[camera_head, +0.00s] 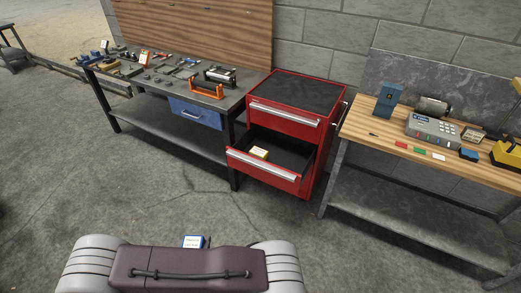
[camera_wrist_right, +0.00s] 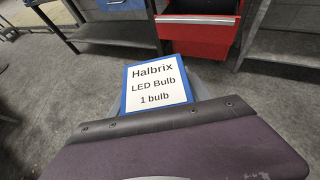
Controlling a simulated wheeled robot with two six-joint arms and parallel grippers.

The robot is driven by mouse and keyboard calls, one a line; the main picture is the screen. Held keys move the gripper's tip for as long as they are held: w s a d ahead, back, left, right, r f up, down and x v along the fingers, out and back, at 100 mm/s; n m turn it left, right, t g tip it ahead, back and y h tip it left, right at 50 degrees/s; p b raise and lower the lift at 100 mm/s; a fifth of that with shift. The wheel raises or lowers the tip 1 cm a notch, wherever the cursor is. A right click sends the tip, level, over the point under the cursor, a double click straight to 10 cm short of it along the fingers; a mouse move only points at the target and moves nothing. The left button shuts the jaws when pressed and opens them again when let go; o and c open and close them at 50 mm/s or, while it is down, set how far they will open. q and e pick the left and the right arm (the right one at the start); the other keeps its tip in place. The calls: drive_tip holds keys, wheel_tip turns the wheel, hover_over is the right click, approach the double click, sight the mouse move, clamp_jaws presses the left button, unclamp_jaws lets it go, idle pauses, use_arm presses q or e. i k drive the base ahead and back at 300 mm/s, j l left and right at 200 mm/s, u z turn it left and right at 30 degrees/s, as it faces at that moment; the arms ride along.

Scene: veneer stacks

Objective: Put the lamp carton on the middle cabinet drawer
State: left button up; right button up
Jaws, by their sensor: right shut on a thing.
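The lamp carton, a small white box with blue edges reading "Halbrix LED Bulb 1 bulb", shows upright in the wrist view (camera_wrist_right: 157,86). In the head view the carton (camera_head: 193,241) peeks out at the bottom centre, beyond my purple wrist. My right gripper (camera_head: 193,247) is shut on it; the fingers are mostly hidden. The red cabinet (camera_head: 296,92) stands ahead and to the right. Its middle drawer (camera_head: 263,170) is pulled open, with a small pale yellow box (camera_head: 259,152) inside. The carton is apart from the drawer, on the near side. My left gripper is not in view.
A dark workbench (camera_head: 138,97) with tools and a blue drawer (camera_head: 195,113) stands left of the cabinet. A wooden-topped bench (camera_head: 365,131) with a grey device and a blue box (camera_head: 388,98) stands right. The floor before the open drawer is clear.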

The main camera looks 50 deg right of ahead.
sight(288, 168)
drive_tip(key=i+l+z, duration=0.2)
drive_tip(key=i+z, duration=0.2)
drive_tip(key=i, duration=0.2)
drive_tip(key=i+z, duration=0.35)
drive_tip(key=i, duration=0.25)
drive_tip(key=i+j+z, duration=0.15)
drive_tip(key=i+z, duration=0.25)
drive_tip(key=i, duration=0.2)
drive_tip(key=i+j+z, duration=0.4)
drive_tip(key=i, duration=0.15)
drive_tip(key=i+z, duration=0.3)
drive_tip(key=z, duration=0.15)
drive_tip(key=i+z, duration=0.25)
drive_tip(key=z, duration=0.15)
drive_tip(key=i+j+z, duration=0.1)
drive_tip(key=i+z, duration=0.2)
drive_tip(key=z, duration=0.15)
